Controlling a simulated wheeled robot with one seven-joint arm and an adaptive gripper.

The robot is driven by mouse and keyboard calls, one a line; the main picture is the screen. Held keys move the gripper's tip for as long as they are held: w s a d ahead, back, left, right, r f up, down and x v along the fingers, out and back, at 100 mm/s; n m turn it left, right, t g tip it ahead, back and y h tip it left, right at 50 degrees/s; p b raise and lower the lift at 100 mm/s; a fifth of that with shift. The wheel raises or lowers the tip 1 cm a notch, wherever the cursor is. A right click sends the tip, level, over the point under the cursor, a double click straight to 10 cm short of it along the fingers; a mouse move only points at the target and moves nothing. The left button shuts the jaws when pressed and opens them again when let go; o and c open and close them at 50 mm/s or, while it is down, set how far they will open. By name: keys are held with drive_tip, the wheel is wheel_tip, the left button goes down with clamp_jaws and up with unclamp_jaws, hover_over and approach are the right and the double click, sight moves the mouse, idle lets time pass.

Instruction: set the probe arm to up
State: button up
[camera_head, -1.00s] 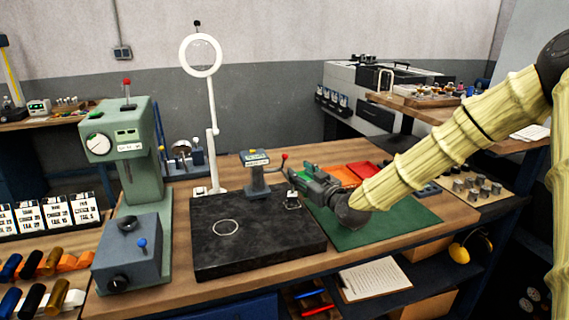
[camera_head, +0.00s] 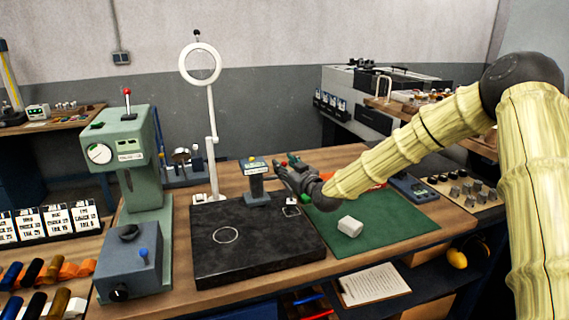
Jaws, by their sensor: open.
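A small grey gauge stand with a lit display (camera_head: 256,168) stands at the back of the black surface plate (camera_head: 215,262). Its red-knobbed lever (camera_head: 284,164), which I take for the probe arm, sticks out to the right of the display. My gripper (camera_head: 285,167) comes in from the right and is open, with its fingers about the red knob. The fingers hide most of the lever, so I cannot tell its angle or whether they touch it.
A green press-like machine (camera_head: 128,160) stands on the left. A ring magnifier on a white post (camera_head: 213,130) rises behind the plate. A white block (camera_head: 350,226) lies on the green mat (camera_head: 395,222). The front of the plate is clear.

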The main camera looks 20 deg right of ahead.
drive_tip(key=shift+w+a, duration=0.15)
drive_tip(key=shift+w, duration=0.25)
clamp_jaws()
